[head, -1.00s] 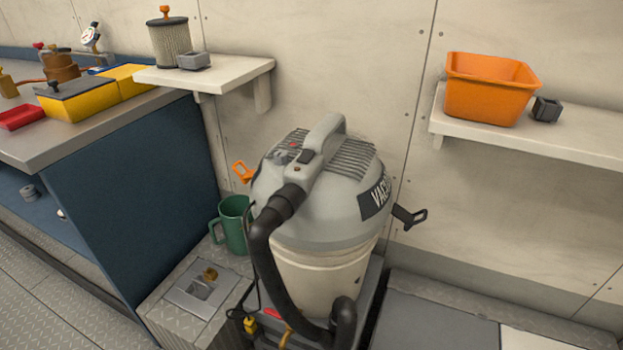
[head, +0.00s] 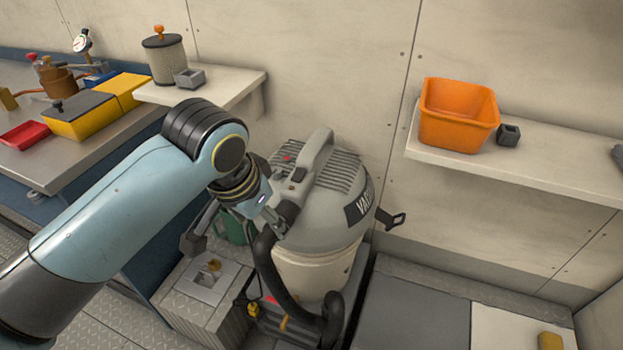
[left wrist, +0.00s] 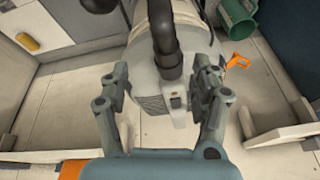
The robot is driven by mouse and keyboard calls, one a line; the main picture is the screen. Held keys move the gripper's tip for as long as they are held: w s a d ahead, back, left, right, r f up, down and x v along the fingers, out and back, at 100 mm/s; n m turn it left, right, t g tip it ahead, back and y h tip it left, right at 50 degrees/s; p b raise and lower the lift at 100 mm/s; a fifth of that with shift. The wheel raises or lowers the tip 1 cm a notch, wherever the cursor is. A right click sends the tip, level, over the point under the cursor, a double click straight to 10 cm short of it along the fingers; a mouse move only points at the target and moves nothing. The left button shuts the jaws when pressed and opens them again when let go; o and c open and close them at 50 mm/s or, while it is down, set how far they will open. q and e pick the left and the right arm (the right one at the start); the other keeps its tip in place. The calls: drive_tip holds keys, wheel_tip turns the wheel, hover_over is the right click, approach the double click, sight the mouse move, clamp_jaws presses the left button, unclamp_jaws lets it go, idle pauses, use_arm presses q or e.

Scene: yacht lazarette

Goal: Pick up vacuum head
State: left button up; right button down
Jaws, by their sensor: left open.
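The vacuum head (head: 318,205) is a grey dome with a top handle (head: 314,160), vents and a dark label. It sits on the cream canister (head: 320,270), with a black hose (head: 265,265) at its front. My left gripper (head: 240,230) is open at the head's left front side, near the hose connection. In the left wrist view the vacuum head (left wrist: 147,78) shows between and beyond the open fingers of my left gripper (left wrist: 160,100). I cannot tell whether a finger touches it. The orange latch (left wrist: 238,61) is unobstructed there. My right gripper is not in view.
A green mug (head: 232,228) stands left of the vacuum, partly hidden by my left arm. A shelf (head: 225,95) holds a filter (head: 165,60). The right shelf (head: 530,165) holds an orange bin (head: 458,118). A black latch (head: 392,219) sticks out right of the vacuum.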

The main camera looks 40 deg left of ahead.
sight(312, 146)
use_arm(q)
drive_tip(key=w+a+r+n, duration=0.1)
drive_tip(key=w+a+r, duration=0.1)
drive_tip(key=w, duration=0.4)
drive_tip(key=w+a+r, duration=0.1)
drive_tip(key=w+r, duration=0.1)
drive_tip(key=w, duration=0.5)
drive_tip(key=w+a+r+n, duration=0.1)
drive_tip(key=w+a+r, duration=0.1)
drive_tip(key=w, duration=0.5)
drive_tip(key=shift+w+a+r+n+t, duration=0.1)
drive_tip(key=shift+a+r+n+t, duration=0.15)
drive_tip(key=shift+a+n+t, duration=0.05)
drive_tip(key=shift+w+a+f, duration=0.1)
drive_tip(key=shift+w+f, duration=0.05)
drive_tip(key=shift+w, duration=0.15)
drive_tip(key=x, duration=0.4)
drive_tip(key=shift+w+f, duration=0.15)
drive_tip(key=shift+f, duration=0.25)
drive_tip(key=x, duration=0.5)
drive_tip(key=shift+s+f, duration=0.25)
clamp_jaws()
drive_tip(key=shift+w+r, duration=0.1)
drive_tip(key=shift+r, duration=0.1)
